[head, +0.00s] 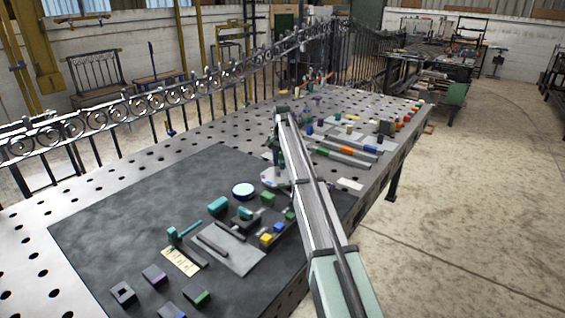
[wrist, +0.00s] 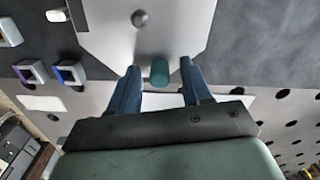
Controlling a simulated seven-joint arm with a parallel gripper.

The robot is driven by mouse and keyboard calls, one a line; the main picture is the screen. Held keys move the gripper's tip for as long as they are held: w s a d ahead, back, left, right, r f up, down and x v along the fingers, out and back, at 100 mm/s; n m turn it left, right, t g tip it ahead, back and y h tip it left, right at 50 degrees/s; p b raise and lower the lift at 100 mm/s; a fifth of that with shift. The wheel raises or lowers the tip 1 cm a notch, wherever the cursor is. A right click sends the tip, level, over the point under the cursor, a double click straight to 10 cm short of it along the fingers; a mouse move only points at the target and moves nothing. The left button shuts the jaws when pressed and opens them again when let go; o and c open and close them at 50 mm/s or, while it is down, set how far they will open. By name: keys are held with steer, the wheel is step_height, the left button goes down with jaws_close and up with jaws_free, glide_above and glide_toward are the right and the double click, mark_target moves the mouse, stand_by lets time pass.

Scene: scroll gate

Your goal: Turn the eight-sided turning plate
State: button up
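The eight-sided turning plate (wrist: 180,28) is a flat light-grey plate at the top of the wrist view, partly cut off by the frame. It has a round grey knob (wrist: 139,18) near its middle and a teal upright peg (wrist: 159,73) near its near edge. In the head view the plate (head: 269,178) is mostly hidden behind my arm. My gripper (wrist: 160,66) is open, with one blue finger on each side of the peg and a visible gap to both. The gripper (head: 274,150) is dark and small in the head view. Whether the fingertips reach down beside the peg is unclear.
A dark mat (head: 110,220) lies on the perforated metal table (head: 28,222). A round white-topped disc (head: 244,190), teal blocks and a grey board (head: 232,252) stand left of my arm. Grey bars (head: 345,155) with coloured blocks lie beyond it. Small square frames (wrist: 70,73) sit left in the wrist view.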

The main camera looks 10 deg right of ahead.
mark_target(265, 173)
jaws_close()
stand_by(0.4)
steer(key=a+n, duration=0.1)
steer(key=n, duration=0.2)
steer(key=shift+w+a+n, duration=0.25)
steer(key=shift+a+n, duration=0.05)
steer(key=shift+a, duration=0.05)
steer(key=a+n, duration=0.1)
steer(key=n, duration=0.2)
steer(key=shift+s+a+n, duration=0.1)
steer(key=shift+a+n, duration=0.2)
steer(key=shift+a, duration=0.1)
steer(key=a+n, duration=0.1)
steer(key=n, duration=0.1)
steer(key=s+a+n, duration=0.1)
steer(key=n, duration=0.2)
steer(key=shift+s+a, duration=0.1)
steer(key=shift+a, duration=0.1)
steer(key=shift+s+a+n, duration=0.25)
steer(key=shift+s+n, duration=0.1)
steer(key=shift+n, duration=0.6)
steer(key=shift+s+a+n, duration=0.25)
steer(key=shift+s+n, duration=0.05)
steer(key=shift+n, duration=0.6)
steer(key=shift+s+a+n, duration=0.25)
steer(key=shift+s+n, duration=0.1)
steer(key=shift+n, duration=0.6)
